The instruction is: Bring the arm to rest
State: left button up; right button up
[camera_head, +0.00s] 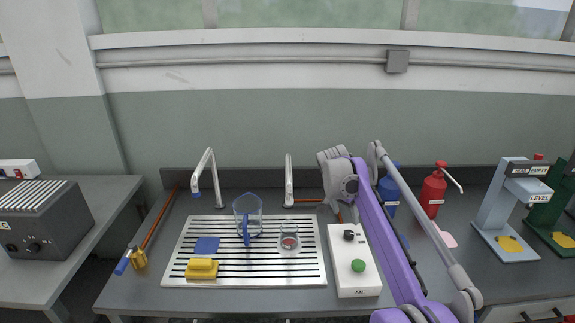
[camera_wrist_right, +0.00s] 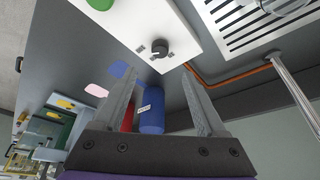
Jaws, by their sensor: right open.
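My right arm (camera_head: 380,235), with a long purple link and a grey rod, rises from the lower right of the head view and is bent at its top. My right gripper (camera_head: 347,212) hangs near the back of the white control box (camera_head: 358,282), partly hidden by the arm. In the right wrist view the gripper (camera_wrist_right: 159,72) is open, with nothing between its fingertips. The control box, with its dark knob (camera_wrist_right: 155,48) and green button (camera_wrist_right: 100,4), shows beyond the fingers. My left gripper is not in view.
A slatted metal drainer (camera_head: 225,277) holds a clear jug (camera_head: 256,222), a small glass dish (camera_head: 289,240), a blue pad (camera_head: 207,245) and a yellow sponge (camera_head: 201,268). Blue (camera_head: 389,194) and red (camera_head: 433,190) bottles stand right of the arm. Grey-blue (camera_head: 495,210) and green stands are farther right.

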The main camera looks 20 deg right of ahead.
jog(key=s+a+r+n+t+y+p, duration=0.1)
jog(key=s+a+r+n+p, duration=0.15)
jog(key=s+a, duration=0.35)
jog(key=s+a+r+n+y+p, duration=0.1)
jog(key=s+a+n, duration=0.2)
jog(key=s, duration=0.6)
jog(key=s+a+f+n+t+y+p, duration=0.1)
jog(key=s+a+f+n, duration=0.2)
jog(key=s, duration=0.7)
jog(key=s+a+f+n+t+y+p, duration=0.1)
jog(key=s+a+f+n, duration=0.2)
jog(key=s+f, duration=0.3)
jog(key=s+a, duration=0.1)
jog(key=s, duration=0.4)
jog(key=shift+s+a+f+p, duration=0.2)
jog(key=shift+a+f+p, duration=0.15)
jog(key=shift+f+p, duration=0.05)
